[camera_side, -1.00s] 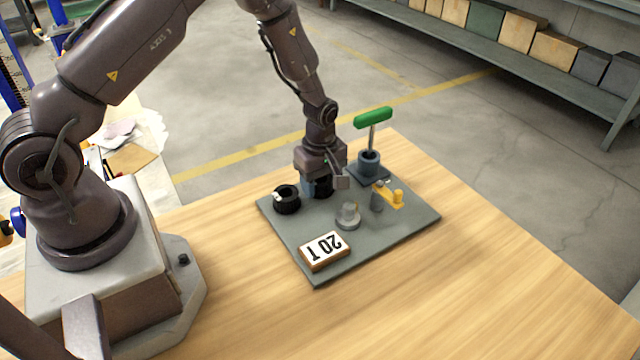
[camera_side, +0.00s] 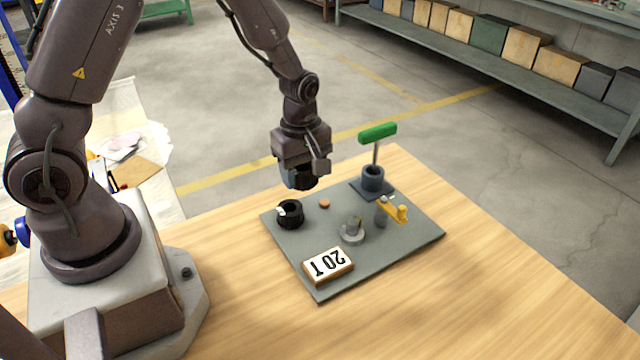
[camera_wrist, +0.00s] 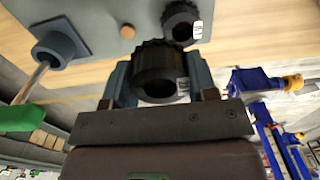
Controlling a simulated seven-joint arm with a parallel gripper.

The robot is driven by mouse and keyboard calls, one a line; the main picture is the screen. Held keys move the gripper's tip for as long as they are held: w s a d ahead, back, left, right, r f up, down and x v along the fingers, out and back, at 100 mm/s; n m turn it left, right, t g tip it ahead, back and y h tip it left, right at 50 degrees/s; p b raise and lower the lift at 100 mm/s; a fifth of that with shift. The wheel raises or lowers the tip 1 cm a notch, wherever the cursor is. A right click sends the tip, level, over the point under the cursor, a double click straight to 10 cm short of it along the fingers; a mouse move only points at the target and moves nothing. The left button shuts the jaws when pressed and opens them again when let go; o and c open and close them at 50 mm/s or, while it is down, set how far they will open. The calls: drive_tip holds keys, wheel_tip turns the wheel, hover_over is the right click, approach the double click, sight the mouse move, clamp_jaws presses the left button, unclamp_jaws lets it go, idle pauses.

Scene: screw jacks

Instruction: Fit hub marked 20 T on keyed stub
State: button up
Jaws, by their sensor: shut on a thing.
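My gripper (camera_side: 299,178) is shut on a black toothed hub and holds it in the air above the back left of the grey plate (camera_side: 300,250). In the wrist view the held hub (camera_wrist: 152,72) sits between the blue-grey jaws, with a pale tag by its bore; its marking is too small to read. A second black hub (camera_side: 290,214) with a white tag stands on the plate, and also shows in the wrist view (camera_wrist: 180,20). The grey flanged stub (camera_side: 352,231) stands mid-plate, empty.
A small orange-brown disc (camera_side: 324,203) lies on bare plate below my gripper. A green-handled tool (camera_side: 377,133) stands in a dark socket (camera_side: 372,180) at the back. A grey post with a yellow lever (camera_side: 394,208) stands right of the stub. Wooden table surrounds the plate.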

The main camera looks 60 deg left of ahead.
drive_tip(key=s+d+r, duration=0.1)
drive_tip(key=s+r, duration=0.2)
drive_tip(key=s, duration=0.5)
hover_over(353, 220)
drive_tip(key=shift+f, duration=0.8)
drive_tip(key=shift+d+r, duration=0.1)
drive_tip(key=shift+r, duration=0.05)
drive_tip(key=shift+f, duration=2.5)
drive_tip(key=shift+f, duration=2.3)
